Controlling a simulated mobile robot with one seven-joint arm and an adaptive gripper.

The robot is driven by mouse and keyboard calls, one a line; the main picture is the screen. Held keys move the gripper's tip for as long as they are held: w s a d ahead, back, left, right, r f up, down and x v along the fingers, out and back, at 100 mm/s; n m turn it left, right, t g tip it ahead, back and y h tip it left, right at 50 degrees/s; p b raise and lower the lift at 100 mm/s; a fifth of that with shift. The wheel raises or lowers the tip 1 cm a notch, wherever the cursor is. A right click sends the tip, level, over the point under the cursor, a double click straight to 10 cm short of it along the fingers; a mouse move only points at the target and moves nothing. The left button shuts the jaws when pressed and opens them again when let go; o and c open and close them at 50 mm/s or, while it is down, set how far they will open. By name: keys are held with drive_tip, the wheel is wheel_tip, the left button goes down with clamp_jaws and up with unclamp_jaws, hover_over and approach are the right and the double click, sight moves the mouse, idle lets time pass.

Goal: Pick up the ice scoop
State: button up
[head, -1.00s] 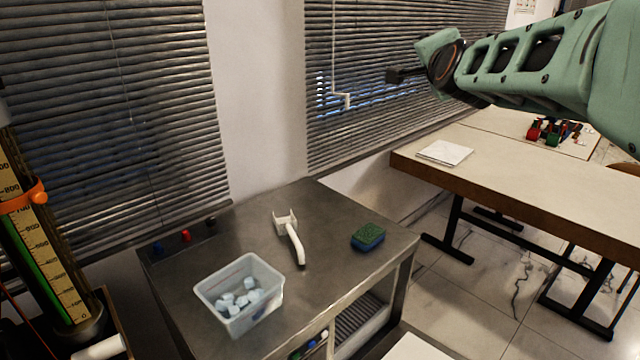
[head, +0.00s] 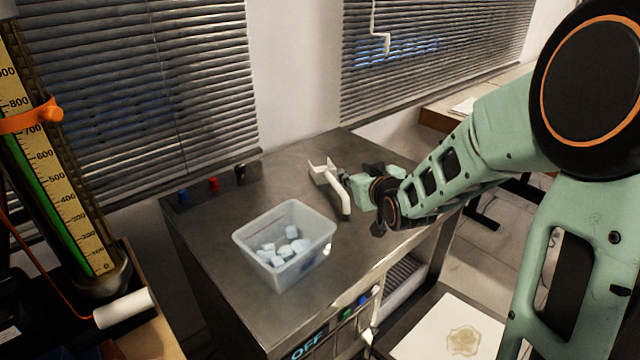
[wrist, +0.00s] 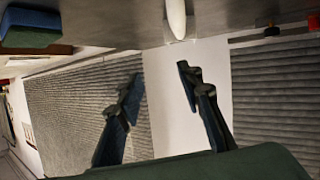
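The ice scoop (head: 330,186) is white and lies on the steel counter (head: 225,222), its square scoop end toward the windows and its handle toward the front. My gripper (head: 350,178) is just right of the scoop in the head view and partly overlaps it there. I cannot tell from that view whether they touch. In the wrist view the gripper (wrist: 158,82) has its two fingers spread with nothing between them. The white scoop (wrist: 176,18) shows at the top edge of that view, beyond the fingertips and partly cut off.
A clear bin (head: 285,222) of ice cubes stands left of the scoop. A green and blue sponge (wrist: 32,28) lies on the counter; my arm hides it in the head view. Small coloured knobs (head: 213,184) line the back left edge. A gauge column (head: 60,190) stands at far left.

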sight(333, 179)
drive_tip(key=a+f, duration=0.1)
drive_tip(key=s+a+f+n, duration=0.1)
drive_tip(key=shift+a+f+y, duration=0.15)
drive_tip(key=shift+f+y, duration=0.15)
drive_tip(key=shift+f, duration=0.1)
drive_tip(key=shift+a+f+n, duration=0.2)
drive_tip(key=shift+a+n, duration=0.05)
drive_tip(key=shift+n, duration=0.05)
drive_tip(key=b+x, duration=0.1)
drive_tip(key=x, duration=0.4)
drive_tip(key=w+f, duration=0.1)
drive_tip(key=w+a+f, duration=0.1)
drive_tip(key=w, duration=0.1)
drive_tip(key=shift+w+a+f, duration=0.2)
drive_tip(key=shift+f, duration=0.15)
drive_tip(key=shift+w+a+f+b, duration=0.15)
drive_tip(key=shift+w+b, duration=0.15)
drive_tip(key=shift+w, duration=0.15)
clamp_jaws()
